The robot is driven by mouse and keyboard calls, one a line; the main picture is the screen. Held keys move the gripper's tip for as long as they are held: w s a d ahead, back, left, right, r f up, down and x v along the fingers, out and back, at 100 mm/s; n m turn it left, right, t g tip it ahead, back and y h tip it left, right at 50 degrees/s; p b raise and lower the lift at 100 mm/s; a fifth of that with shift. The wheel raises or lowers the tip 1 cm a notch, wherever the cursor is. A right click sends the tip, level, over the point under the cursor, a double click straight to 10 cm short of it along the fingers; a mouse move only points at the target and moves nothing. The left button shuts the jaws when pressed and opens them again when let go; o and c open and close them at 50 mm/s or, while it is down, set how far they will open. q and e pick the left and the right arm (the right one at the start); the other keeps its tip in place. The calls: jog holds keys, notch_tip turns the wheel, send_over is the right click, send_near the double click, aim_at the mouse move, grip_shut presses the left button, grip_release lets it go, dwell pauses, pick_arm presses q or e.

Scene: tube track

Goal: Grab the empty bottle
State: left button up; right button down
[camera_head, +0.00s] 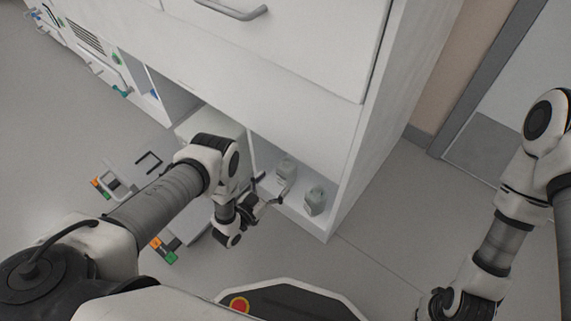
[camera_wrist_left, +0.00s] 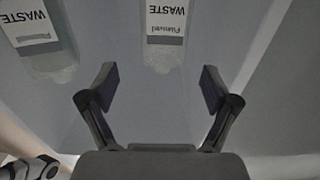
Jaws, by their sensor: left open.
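Two pale translucent bottles, a far one (camera_head: 286,168) and a near one (camera_head: 315,201), stand in the low open cabinet compartment in the head view. In the left wrist view, one bottle (camera_wrist_left: 163,50) with an upside-down "WASTE" label is centred ahead of the fingers, and another bottle (camera_wrist_left: 50,62) is at upper left. I cannot tell how full either is. My left gripper (camera_head: 272,192) is at the compartment's front, by the bottles. Its open fingers (camera_wrist_left: 155,86) hold nothing. My right gripper (camera_head: 438,302) is at the bottom edge, mostly cut off.
The white cabinet (camera_head: 345,140) has a side panel right of the bottles and a drawer front above them. Small racks with orange and green parts (camera_head: 163,248) are on the left. The grey floor (camera_head: 385,240) right of the cabinet is clear.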

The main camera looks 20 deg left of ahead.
aim_at(281, 173)
pick_arm(q)
jog(key=b+x, duration=0.2)
jog(key=x, duration=0.1)
jog(key=b+x, duration=0.2)
jog(key=x, duration=0.2)
jog(key=shift+w+a+f, duration=0.1)
jog(key=shift+w+a, duration=0.05)
jog(key=shift+w, duration=0.15)
jog(key=c, duration=1.2)
